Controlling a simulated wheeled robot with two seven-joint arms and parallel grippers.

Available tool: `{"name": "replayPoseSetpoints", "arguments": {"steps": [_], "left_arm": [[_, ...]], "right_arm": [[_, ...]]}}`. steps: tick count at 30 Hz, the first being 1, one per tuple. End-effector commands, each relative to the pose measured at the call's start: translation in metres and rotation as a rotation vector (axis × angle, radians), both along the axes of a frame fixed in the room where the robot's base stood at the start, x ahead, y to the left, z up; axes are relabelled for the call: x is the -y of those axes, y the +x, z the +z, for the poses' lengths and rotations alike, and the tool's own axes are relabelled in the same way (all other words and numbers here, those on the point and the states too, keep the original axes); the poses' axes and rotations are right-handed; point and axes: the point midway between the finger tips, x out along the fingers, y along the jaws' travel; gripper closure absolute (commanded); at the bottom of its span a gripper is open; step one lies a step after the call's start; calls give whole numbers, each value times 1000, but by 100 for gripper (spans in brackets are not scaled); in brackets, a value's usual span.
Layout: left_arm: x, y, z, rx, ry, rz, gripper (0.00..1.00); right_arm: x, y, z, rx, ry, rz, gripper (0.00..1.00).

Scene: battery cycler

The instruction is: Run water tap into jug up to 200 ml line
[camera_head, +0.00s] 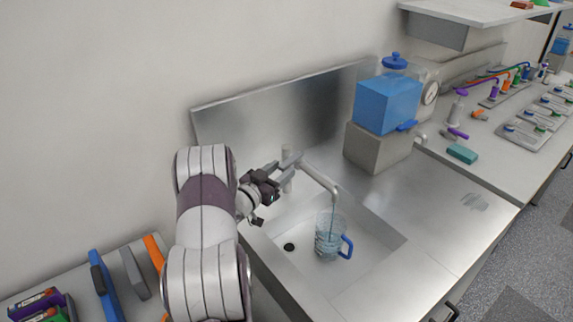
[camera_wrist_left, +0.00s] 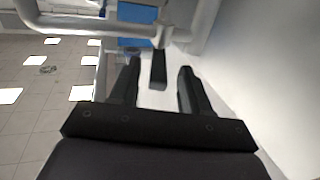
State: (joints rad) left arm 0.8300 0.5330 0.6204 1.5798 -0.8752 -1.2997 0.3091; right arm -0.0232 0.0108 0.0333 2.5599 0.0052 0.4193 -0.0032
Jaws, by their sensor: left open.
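A clear jug (camera_head: 327,243) with a blue handle stands upright in the sink (camera_head: 375,247), under the spout of the pale tap (camera_head: 318,176). A thin bluish stream runs from the spout into the jug. The jug looks bluish inside, but its water level and the 200 ml line are too small to read. My left gripper (camera_head: 287,172) is at the tap's top. In the left wrist view its open fingers (camera_wrist_left: 160,66) stand either side of the dark tap lever (camera_wrist_left: 158,73), with gaps showing. The tap spout (camera_wrist_left: 85,29) crosses above. My right gripper is not in view.
A blue tank (camera_head: 387,103) on a grey block stands right of the sink. The steel counter between is clear. A metal backsplash rises behind the tap. A blue tool (camera_head: 105,288) and an orange one lie at lower left. Trays and bottles line the right bench.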

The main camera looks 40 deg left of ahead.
Motion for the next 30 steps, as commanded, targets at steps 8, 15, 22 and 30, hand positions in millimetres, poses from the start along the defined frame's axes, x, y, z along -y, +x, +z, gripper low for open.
{"name": "replayPoseSetpoints", "arguments": {"steps": [8,15,22,30], "left_arm": [[0,27,0,1,-1,0,53],[0,27,0,1,-1,1,63],[0,27,0,1,-1,1,100],[-14,29,-3,6,5,-181,100]], "right_arm": [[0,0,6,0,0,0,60],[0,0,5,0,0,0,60],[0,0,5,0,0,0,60],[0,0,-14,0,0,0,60]]}}
